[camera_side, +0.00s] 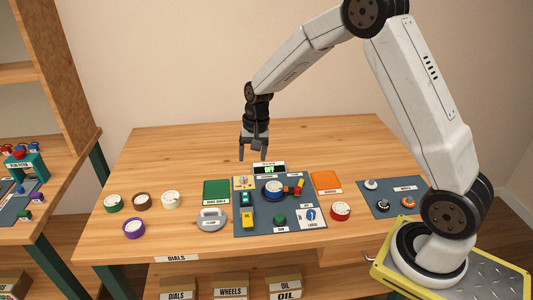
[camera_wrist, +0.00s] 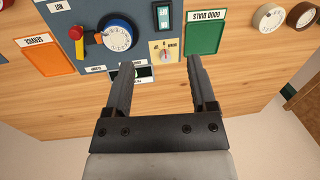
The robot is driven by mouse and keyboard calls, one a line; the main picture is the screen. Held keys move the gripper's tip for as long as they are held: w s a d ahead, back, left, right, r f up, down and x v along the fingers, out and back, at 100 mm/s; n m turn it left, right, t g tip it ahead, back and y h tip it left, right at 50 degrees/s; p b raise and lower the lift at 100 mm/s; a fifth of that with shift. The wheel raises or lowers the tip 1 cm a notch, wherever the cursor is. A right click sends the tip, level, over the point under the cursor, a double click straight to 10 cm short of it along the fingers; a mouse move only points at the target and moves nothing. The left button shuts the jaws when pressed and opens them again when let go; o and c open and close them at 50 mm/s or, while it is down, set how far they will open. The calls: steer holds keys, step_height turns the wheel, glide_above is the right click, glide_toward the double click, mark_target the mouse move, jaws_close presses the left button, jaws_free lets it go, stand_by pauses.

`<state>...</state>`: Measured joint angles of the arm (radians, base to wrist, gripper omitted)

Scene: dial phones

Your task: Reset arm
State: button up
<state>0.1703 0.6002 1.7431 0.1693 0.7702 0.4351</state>
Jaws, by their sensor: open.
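My gripper (camera_side: 253,149) hangs with its fingers down above the back part of the table, behind the blue-grey panel (camera_side: 239,229). It is open, with nothing between its fingers. In the wrist view, my gripper (camera_wrist: 158,70) shows both fingers spread apart. The blue dial (camera_side: 273,190) lies on the panel and also shows in the wrist view (camera_wrist: 117,35). A small display (camera_side: 269,168) reading OFF stands at the panel's back edge, and my fingers partly cover it in the wrist view.
The green tray (camera_side: 216,191) and orange tray (camera_side: 326,181) flank the panel. Several loose dials, including a purple one (camera_side: 133,227), lie at the left. A red dial (camera_side: 340,211) sits right of the panel. A blue-grey mat (camera_side: 388,185) holds knobs. The table's back is clear.

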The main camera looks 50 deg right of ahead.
steer(key=s+a+r+n+t, duration=0.1)
steer(key=s+a+n, duration=0.2)
steer(key=s, duration=0.6)
steer(key=s+a+r+n+t+h, duration=0.1)
steer(key=s+a+n, duration=0.2)
steer(key=s, duration=0.7)
steer(key=shift+n, duration=1.2)
steer(key=shift+r, duration=0.1)
